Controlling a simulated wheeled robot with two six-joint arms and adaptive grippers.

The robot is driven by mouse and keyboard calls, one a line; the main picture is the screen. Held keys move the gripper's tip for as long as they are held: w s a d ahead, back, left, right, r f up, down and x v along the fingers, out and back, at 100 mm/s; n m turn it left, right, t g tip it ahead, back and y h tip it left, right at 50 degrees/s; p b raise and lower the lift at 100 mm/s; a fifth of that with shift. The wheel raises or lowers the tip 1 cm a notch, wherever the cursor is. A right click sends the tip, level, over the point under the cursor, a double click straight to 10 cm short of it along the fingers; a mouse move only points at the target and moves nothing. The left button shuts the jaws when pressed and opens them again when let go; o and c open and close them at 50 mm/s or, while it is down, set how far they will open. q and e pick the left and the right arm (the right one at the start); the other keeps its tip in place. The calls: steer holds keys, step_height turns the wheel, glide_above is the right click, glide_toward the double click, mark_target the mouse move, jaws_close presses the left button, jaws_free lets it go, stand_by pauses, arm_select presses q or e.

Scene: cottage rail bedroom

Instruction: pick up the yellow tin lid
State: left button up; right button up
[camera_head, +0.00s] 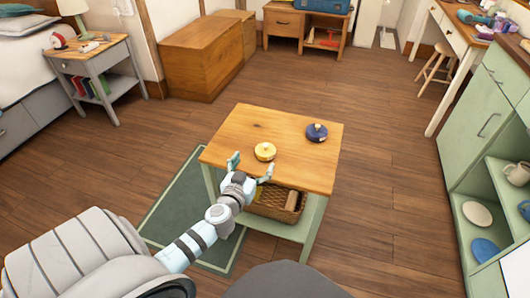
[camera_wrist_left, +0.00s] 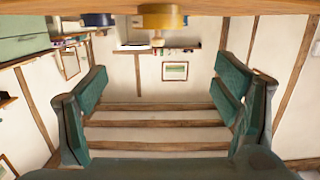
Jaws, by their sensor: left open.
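The yellow tin lid (camera_head: 265,151), round with a small knob, sits on the wooden table (camera_head: 222,140) near its front edge. My right gripper is not in view.
A dark blue lid (camera_head: 317,133) sits farther back on the table, right of the yellow one. A wicker basket (camera_head: 277,203) stands on the shelf below. A green cabinet (camera_head: 490,130) is at the right. The tabletop is otherwise clear.

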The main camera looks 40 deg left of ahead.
mark_target(265, 147)
arm_select(q)
steer(key=x, duration=0.6)
steer(key=b+x, duration=0.1)
steer(key=x, duration=0.2)
steer(key=shift+w+f, duration=0.3)
steer(key=shift+w, duration=0.05)
steer(key=shift+s, duration=0.1)
steer(key=c, duration=1.6)
